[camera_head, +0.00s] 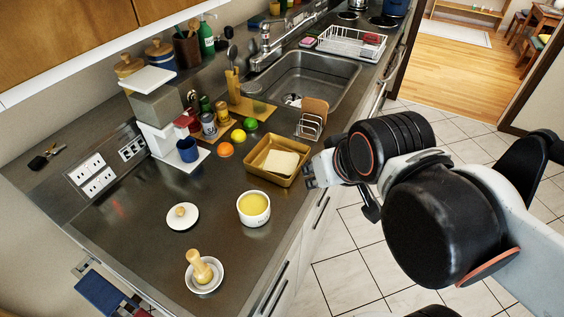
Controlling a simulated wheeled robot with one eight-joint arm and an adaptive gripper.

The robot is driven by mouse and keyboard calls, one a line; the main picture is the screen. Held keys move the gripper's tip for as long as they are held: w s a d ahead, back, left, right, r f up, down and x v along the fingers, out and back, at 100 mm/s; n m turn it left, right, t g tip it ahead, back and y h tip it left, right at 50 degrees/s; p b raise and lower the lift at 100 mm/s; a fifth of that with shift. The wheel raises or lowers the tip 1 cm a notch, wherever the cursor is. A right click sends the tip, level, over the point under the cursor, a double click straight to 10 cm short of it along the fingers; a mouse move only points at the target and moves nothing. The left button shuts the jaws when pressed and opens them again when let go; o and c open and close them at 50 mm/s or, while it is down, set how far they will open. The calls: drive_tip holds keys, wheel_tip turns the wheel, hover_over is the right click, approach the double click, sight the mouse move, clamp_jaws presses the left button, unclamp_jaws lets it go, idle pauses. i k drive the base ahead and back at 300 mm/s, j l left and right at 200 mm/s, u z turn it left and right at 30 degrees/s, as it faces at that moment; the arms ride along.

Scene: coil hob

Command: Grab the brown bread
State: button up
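A brown, flat, slice-like piece (315,105), which looks like the brown bread, stands upright in a small wire rack (310,127) on the counter's front side, between the sink and the tan tray. A pale cream slab (282,162) lies in the tan tray (262,173). My gripper (312,172) is at the counter's front edge, just right of the tray and nearer than the wire rack. It is apart from the brown piece. Its fingers are small and partly hidden by my wrist, so I cannot tell whether they are open.
A yellow-filled bowl (253,208), a white lid (182,217) and a mortar with pestle (204,272) stand on the near counter. An orange (225,150), a lime (250,124) and jars stand behind the tray. The sink (305,78) lies beyond the rack.

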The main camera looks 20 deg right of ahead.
sight(316, 107)
drive_tip(key=i+l+u, duration=0.15)
drive_tip(key=l, duration=0.55)
drive_tip(key=l+u, duration=0.15)
drive_tip(key=l, duration=0.6)
